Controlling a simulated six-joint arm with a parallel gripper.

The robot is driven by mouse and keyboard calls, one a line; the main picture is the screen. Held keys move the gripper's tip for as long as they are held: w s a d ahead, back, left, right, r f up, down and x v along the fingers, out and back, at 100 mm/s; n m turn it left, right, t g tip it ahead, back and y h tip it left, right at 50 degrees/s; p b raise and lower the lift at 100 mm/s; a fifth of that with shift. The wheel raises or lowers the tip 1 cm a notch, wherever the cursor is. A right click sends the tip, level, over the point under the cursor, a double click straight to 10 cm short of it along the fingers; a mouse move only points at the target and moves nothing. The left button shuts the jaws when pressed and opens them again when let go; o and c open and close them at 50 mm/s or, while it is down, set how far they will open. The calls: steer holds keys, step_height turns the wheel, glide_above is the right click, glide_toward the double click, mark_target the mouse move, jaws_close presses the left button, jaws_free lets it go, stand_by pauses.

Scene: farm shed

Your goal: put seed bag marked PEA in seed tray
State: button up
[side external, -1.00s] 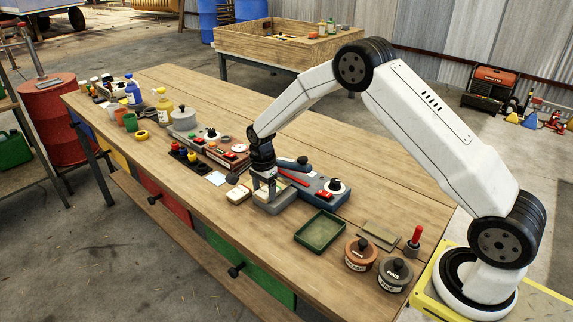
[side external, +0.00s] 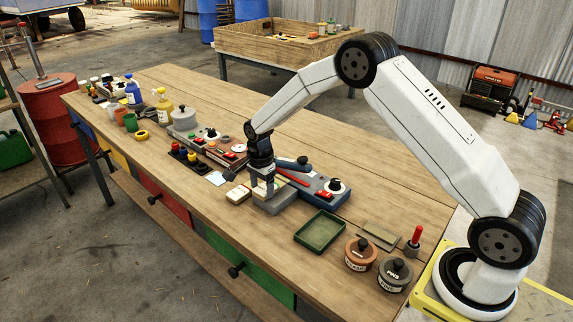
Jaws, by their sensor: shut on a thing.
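My gripper (side external: 264,188) points down just above the workbench, left of the green tray. It is shut on a small cream seed bag (side external: 258,188), mostly hidden by the fingers. A second cream bag (side external: 238,194) lies on the bench just left of the gripper. The marking on either bag is too small to read, so I cannot tell which is PEA. The green seed tray (side external: 297,238) lies to the right, towards the front edge, and looks empty.
A grey block (side external: 275,205) sits right beside the gripper, next to a blue-grey device (side external: 328,192) with a black knob. Two lidded pots (side external: 361,255) stand right of the tray. Switch panels and spray bottles (side external: 165,108) crowd the left. The bench behind the device is clear.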

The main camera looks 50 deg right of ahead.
mark_target(263, 189)
steer(key=shift+r, duration=2.8)
steer(key=shift+s, duration=0.1)
steer(key=s+a+r+n, duration=0.1)
steer(key=s+a+n, duration=0.2)
steer(key=s+n, duration=1)
steer(key=shift+s+n, duration=0.3)
steer(key=shift+n, duration=2.2)
steer(key=shift+s+a+r, duration=0.1)
steer(key=s+m, duration=0.9)
steer(key=m, duration=0.9)
steer(key=shift+d+r, duration=0.3)
